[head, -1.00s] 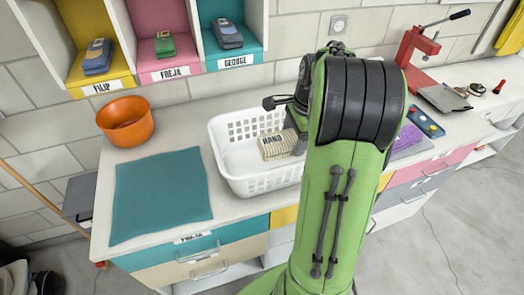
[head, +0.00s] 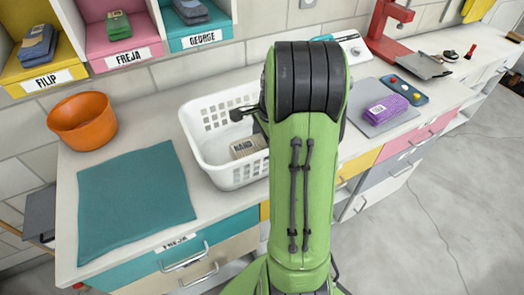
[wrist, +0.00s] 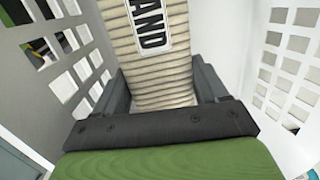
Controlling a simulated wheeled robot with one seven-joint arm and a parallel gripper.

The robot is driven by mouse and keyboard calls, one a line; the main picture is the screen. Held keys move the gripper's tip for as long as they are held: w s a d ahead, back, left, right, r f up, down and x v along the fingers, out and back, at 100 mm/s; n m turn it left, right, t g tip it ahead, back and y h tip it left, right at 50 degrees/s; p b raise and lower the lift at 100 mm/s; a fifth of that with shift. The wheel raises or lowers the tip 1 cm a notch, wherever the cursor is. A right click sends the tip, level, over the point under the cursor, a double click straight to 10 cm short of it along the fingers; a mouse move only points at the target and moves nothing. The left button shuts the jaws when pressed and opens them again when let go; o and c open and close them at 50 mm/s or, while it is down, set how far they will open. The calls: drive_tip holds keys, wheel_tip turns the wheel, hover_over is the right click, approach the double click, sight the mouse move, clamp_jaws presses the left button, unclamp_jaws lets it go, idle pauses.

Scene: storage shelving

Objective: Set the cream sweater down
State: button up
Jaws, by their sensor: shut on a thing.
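The cream sweater (head: 245,147) is folded, ribbed, and carries a white label reading HAND. In the head view it is low inside the white basket (head: 222,178), partly hidden by my arm. In the wrist view the sweater (wrist: 163,75) lies between the two dark fingers of my gripper (wrist: 163,90), which is shut on it. The basket's slotted walls (wrist: 75,55) stand on both sides of it. I cannot tell whether the sweater touches the basket floor. In the head view my gripper is mostly hidden behind my green arm.
A teal mat (head: 135,203) and an orange bowl (head: 82,121) are left of the basket on the counter. A purple folded garment (head: 386,108) lies on a grey mat to the right. Cubbies labelled FILIP, FREJA and GEORGE (head: 198,38) hang above.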

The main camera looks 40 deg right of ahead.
sight(264, 148)
wheel_tip(264, 148, down, 4)
drive_tip(key=shift+r+b, duration=0.25)
drive_tip(key=shift+b, duration=0.05)
drive_tip(key=shift+f, duration=0.15)
drive_tip(key=o, duration=1)
